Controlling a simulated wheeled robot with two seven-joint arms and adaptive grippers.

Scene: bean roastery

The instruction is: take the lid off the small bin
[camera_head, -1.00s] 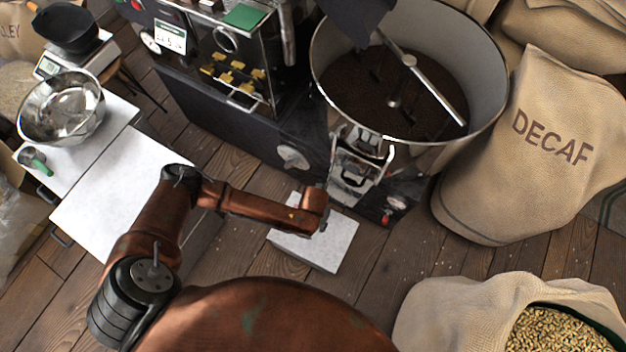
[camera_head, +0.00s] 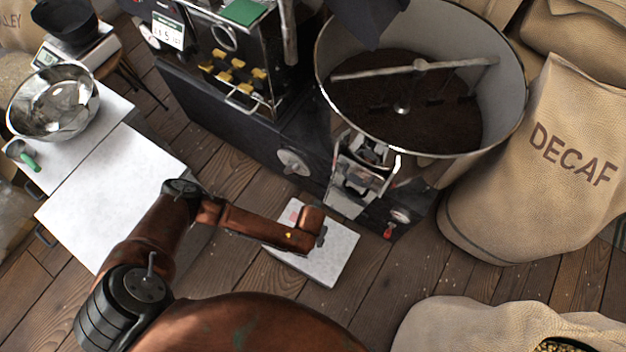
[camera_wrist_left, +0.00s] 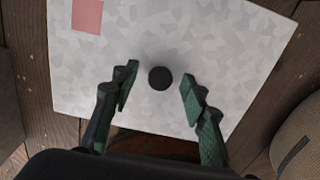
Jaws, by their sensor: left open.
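The small bin's lid (camera_head: 335,262) appears as a light grey square top with a pink patch, low near the floor in the head view. In the left wrist view the lid (camera_wrist_left: 225,35) fills most of the picture, with a round black knob (camera_wrist_left: 160,78) on it and the pink patch at upper left. My left gripper (camera_wrist_left: 159,76) is open, its two green fingers on either side of the knob with gaps. I cannot tell how high the fingertips are over the lid. In the head view my arm hides the gripper and knob. My right gripper is not in view.
The roaster with its round cooling drum (camera_head: 505,105) stands just behind the bin. A DECAF sack (camera_head: 530,200) is at right, an open bean sack (camera_head: 450,325) at lower right. A white-topped cabinet (camera_head: 105,205) and steel bowl (camera_head: 55,100) are at left. Wooden floor (camera_head: 235,255) lies between.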

